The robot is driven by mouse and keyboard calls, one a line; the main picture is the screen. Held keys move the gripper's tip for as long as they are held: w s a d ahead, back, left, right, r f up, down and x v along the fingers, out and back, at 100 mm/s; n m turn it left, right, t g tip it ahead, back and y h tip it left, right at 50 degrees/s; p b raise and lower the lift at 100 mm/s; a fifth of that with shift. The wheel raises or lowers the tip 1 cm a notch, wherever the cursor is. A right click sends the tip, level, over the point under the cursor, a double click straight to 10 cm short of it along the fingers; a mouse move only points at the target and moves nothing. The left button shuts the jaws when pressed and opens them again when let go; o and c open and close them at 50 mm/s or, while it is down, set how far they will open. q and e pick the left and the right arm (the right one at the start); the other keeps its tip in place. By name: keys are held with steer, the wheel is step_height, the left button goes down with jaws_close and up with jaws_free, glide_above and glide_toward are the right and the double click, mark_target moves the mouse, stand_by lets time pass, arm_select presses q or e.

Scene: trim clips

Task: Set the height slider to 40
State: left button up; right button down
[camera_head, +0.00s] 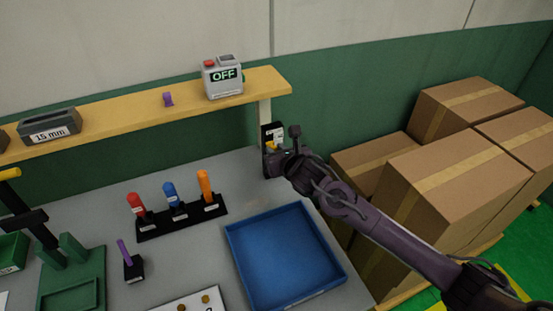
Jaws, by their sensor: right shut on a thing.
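The height slider (267,131) is a dark upright unit with a white label, standing at the back right of the grey table against the shelf post. A small yellow part (271,147) shows on it, next to my right gripper. My right gripper (276,150) comes in from the right and is shut on the slider, seemingly at this yellow part. The gripper hides much of the slider's front. The scale and its numbers are too small and covered to read. My left gripper is not in view.
A yellow shelf (130,103) holds a grey box reading OFF (223,88), a purple clip (168,99) and a 15 mm block (50,126). Below are an empty blue tray (335,255), a black rack (180,220) of coloured tools and a green fixture (72,292). Cardboard boxes (440,190) stand right.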

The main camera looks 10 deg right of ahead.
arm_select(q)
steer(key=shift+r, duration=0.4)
arm_select(e)
steer(key=shift+r, duration=0.9)
steer(key=c, duration=1.3)
jaws_free()
steer(key=shift+o, duration=0.2)
steer(key=shift+s+d, duration=0.1)
steer(key=shift+s, duration=0.15)
arm_select(q)
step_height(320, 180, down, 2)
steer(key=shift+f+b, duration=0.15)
steer(key=shift+b, duration=0.9)
arm_select(e)
steer(key=v, duration=0.7)
steer(key=shift+s, duration=0.2)
